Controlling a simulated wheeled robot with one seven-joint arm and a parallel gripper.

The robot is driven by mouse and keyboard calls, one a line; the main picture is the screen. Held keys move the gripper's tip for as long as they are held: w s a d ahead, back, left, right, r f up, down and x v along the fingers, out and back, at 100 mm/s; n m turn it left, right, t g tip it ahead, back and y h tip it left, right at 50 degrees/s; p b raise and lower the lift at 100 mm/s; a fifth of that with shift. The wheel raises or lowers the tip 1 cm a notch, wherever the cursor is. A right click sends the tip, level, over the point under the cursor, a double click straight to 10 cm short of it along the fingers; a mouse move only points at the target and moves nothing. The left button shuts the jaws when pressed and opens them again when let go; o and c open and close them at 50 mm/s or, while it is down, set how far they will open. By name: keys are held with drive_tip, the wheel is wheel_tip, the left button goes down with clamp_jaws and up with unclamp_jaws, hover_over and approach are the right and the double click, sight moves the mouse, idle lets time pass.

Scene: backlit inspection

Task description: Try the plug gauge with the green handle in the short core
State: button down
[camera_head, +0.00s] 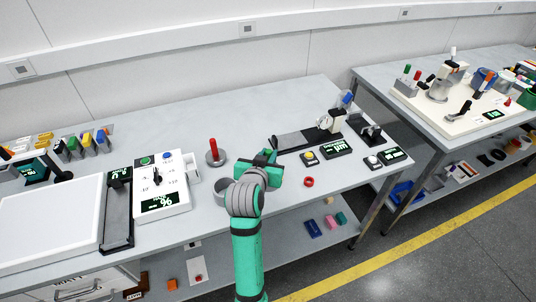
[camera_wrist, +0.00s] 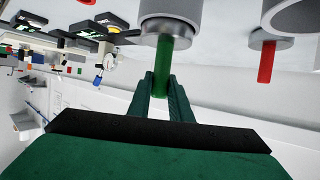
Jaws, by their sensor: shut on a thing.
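My gripper (camera_head: 265,157) is above the middle of the near table. In the wrist view its two fingers (camera_wrist: 167,88) are shut on the green handle (camera_wrist: 165,58) of a plug gauge. A grey metal cylinder (camera_wrist: 172,10) with a collar adjoins the handle's far end. I cannot tell whether it is the gauge's own plug or a core around it. A grey hollow cylinder (camera_head: 222,190) stands left of my wrist; a hollow round rim (camera_wrist: 294,14) shows at upper right in the wrist view. I cannot tell which core is the short one.
A red-handled gauge (camera_head: 213,150) stands on a round grey base behind left; it shows in the wrist view (camera_wrist: 266,62). A control panel (camera_head: 162,187) stands left. A dark stand and displays (camera_head: 336,148) occupy the right side.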

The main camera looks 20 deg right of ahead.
drive_tip(key=shift+w+f, duration=0.1)
drive_tip(key=shift+f, duration=1.25)
idle(0.9)
drive_tip(key=shift+d, duration=0.1)
idle(0.7)
drive_tip(key=shift+r, duration=3.4)
drive_tip(key=shift+r, duration=0.1)
